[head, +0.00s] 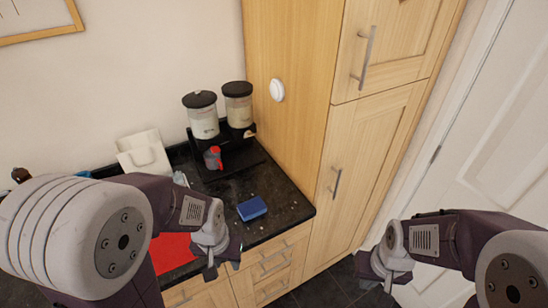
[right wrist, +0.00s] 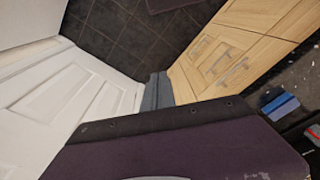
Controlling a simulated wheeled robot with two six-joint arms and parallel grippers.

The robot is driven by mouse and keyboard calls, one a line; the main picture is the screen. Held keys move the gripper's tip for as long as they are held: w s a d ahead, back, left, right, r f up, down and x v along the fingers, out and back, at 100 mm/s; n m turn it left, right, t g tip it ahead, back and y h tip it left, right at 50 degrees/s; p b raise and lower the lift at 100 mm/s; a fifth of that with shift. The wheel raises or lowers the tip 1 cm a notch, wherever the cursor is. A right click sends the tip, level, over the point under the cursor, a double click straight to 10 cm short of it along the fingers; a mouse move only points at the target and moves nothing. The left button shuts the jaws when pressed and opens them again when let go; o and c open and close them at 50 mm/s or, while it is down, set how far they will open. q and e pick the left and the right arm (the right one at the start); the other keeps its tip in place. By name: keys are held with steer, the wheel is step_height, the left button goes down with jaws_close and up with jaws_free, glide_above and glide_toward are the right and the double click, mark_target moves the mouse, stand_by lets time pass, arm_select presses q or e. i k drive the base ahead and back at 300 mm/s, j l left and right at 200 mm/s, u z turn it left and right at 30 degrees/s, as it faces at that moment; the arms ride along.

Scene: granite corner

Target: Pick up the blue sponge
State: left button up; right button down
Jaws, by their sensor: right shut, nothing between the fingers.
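The blue sponge (head: 252,208) lies on the dark granite counter (head: 285,212), close to its front edge. It also shows at the right side of the right wrist view (right wrist: 280,105). My left gripper (head: 223,266) is in front of the counter, below and left of the sponge in the head view, and apart from it. Whether its fingers are open is unclear. My right gripper (head: 378,284) is far to the right of the sponge, over the floor. It is shut and empty; its fingers also show in the right wrist view (right wrist: 157,92).
A dispenser with two dark-lidded jars (head: 203,115) stands at the back, with a red-and-grey cup (head: 213,158) before it. A white holder (head: 145,154) is further left. A red mat (head: 172,250) lies left of the sponge. A tall wooden cabinet (head: 300,95) bounds the counter's right.

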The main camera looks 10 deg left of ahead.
mark_target(250, 210)
steer(key=j+u, duration=0.2)
steer(key=u, duration=0.3)
steer(key=i+j+u, duration=0.15)
steer(key=u, duration=0.35)
steer(key=i+j+u, duration=0.15)
steer(key=u, duration=0.35)
